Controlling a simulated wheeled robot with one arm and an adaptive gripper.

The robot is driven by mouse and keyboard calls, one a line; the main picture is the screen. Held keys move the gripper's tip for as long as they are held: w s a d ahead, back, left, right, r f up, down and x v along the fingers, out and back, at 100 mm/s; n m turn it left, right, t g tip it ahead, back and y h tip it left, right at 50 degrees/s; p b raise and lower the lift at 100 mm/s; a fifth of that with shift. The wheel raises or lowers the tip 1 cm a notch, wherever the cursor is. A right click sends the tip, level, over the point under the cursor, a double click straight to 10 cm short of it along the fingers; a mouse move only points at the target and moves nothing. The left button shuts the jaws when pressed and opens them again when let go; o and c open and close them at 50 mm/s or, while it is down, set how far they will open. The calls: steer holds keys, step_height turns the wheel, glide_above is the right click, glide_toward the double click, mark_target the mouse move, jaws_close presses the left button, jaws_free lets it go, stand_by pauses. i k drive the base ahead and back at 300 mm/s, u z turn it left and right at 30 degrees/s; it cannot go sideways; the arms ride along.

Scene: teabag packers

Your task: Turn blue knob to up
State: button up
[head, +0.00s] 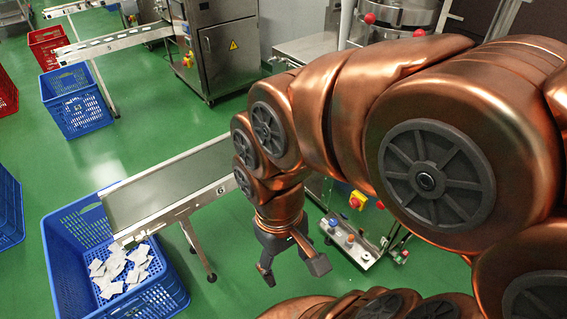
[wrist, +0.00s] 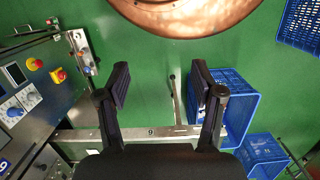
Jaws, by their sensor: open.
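A small blue knob (head: 333,222) sits on a narrow metal control plate (head: 343,246), beside an orange knob (head: 350,238). In the wrist view the plate lies at the upper left, with a small blue knob (wrist: 87,71) near its lower end. The way the knob points is too small to tell. My gripper (head: 291,266) hangs to the left of the plate in the head view, apart from it. Its two dark fingers are spread open and empty in the wrist view (wrist: 159,75), with green floor between them.
A machine panel (wrist: 30,85) with red and yellow buttons stands left of my gripper in the wrist view. A conveyor (head: 165,190) ends over a blue crate (head: 75,265) holding white teabags. Green floor is free between conveyor and plate.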

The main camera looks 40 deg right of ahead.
mark_target(332, 222)
steer(key=z, duration=1.2)
steer(key=i, duration=0.8)
steer(key=u, duration=0.7)
